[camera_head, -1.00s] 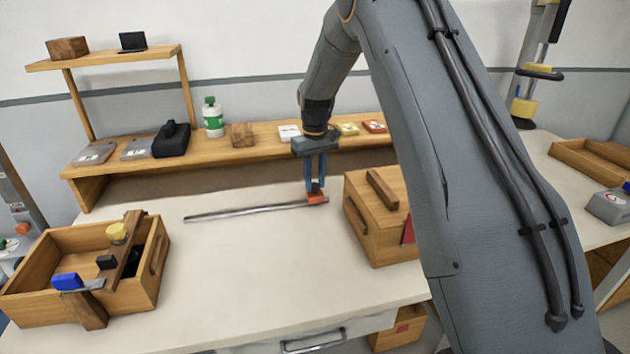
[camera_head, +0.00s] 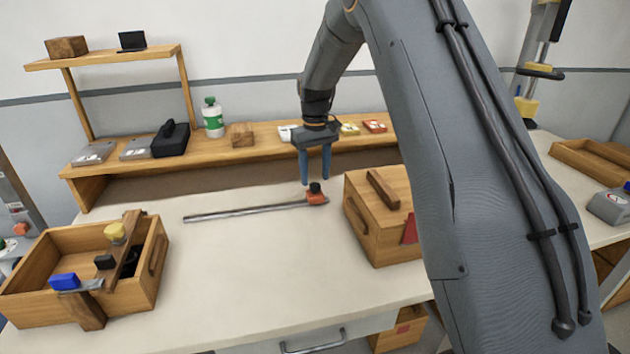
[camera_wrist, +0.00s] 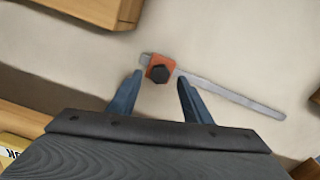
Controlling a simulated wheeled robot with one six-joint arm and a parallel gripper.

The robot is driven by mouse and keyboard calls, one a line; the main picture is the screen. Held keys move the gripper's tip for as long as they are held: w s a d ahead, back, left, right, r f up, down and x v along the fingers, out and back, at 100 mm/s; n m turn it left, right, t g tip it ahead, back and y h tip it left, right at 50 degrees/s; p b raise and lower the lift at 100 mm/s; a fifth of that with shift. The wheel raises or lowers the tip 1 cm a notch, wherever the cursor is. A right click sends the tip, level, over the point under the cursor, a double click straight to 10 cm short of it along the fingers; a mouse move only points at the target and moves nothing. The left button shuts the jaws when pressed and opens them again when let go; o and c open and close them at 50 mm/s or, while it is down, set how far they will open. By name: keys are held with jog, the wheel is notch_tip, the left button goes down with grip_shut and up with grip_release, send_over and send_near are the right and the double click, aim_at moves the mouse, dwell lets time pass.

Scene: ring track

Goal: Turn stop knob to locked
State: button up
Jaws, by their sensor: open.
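The stop knob (camera_head: 315,188) is a small black knob on an orange-red block (camera_head: 317,198) at the right end of a long metal rail (camera_head: 250,211) lying on the table. In the wrist view the black knob (camera_wrist: 159,74) looks many-sided and sits on the orange block (camera_wrist: 161,62), with the rail (camera_wrist: 235,98) running off to the right. My gripper (camera_head: 315,182) is open and empty, its two blue fingers pointing down just behind and above the knob. In the wrist view the fingertips (camera_wrist: 161,76) lie either side of the knob, apart from it.
A wooden box (camera_head: 372,232) with a strip on its lid stands close to the right of the knob. An open wooden crate (camera_head: 150,270) with loose parts is at the left. A wooden shelf (camera_head: 260,153) runs behind. The table (camera_head: 260,270) is clear in front.

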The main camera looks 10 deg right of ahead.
aim_at(315, 185)
jog(key=shift+r+b, duration=0.5)
jog(key=shift+r, duration=2.25)
jog(key=s+f+m, duration=0.1)
jog(key=s+f, duration=0.2)
jog(key=s, duration=1.4)
jog(key=s+f+m, duration=0.1)
jog(key=s+f, duration=0.2)
jog(key=s, duration=1.5)
jog(key=shift+s+m+t, duration=0.3)
jog(key=shift+s+m, duration=0.05)
jog(key=shift+m, duration=0.05)
jog(key=shift+a+r, duration=0.1)
